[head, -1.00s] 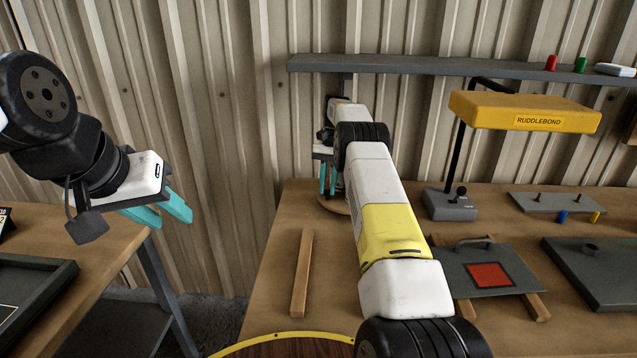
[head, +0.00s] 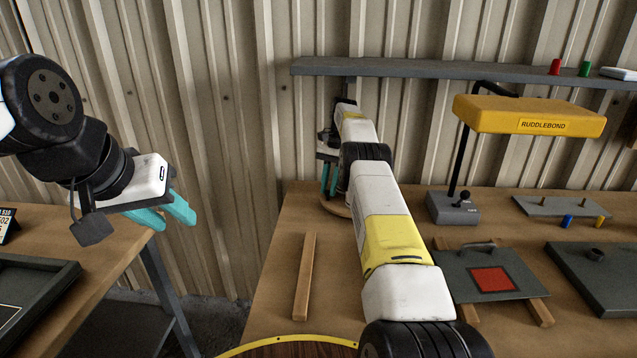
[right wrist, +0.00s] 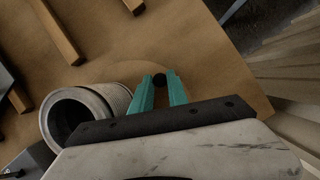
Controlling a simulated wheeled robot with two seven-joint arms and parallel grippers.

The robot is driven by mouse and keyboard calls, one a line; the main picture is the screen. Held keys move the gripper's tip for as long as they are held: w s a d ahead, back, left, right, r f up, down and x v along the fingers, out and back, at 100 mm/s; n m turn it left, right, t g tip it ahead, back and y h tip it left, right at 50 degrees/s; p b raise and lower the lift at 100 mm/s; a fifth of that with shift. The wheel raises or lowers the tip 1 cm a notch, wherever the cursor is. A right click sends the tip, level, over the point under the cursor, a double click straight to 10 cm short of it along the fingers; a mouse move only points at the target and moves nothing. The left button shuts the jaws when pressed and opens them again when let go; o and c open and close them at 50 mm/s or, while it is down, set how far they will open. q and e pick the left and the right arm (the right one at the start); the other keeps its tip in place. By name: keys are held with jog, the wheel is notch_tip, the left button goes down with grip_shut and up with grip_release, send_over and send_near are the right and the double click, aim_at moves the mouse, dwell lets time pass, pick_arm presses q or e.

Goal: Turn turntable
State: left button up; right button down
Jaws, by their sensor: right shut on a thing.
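The turntable is a light wooden round disc (head: 341,208) at the back left of the bench, mostly hidden by my right arm in the head view. Its pale curved edge (right wrist: 226,72) shows in the right wrist view. My right gripper (head: 329,193) is over the disc with its teal fingers pointing down. In the right wrist view the fingers are shut on a small dark round knob (right wrist: 159,79).
A wooden bar (head: 305,276) lies in front of the disc. A grey plate with a red square (head: 492,279) rests on wooden bars at right. A yellow lamp (head: 529,115) and a grey shelf (head: 420,68) overhang the bench. The bench around the bar is clear.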

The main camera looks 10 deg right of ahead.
jog(key=c, duration=1.3)
grip_release()
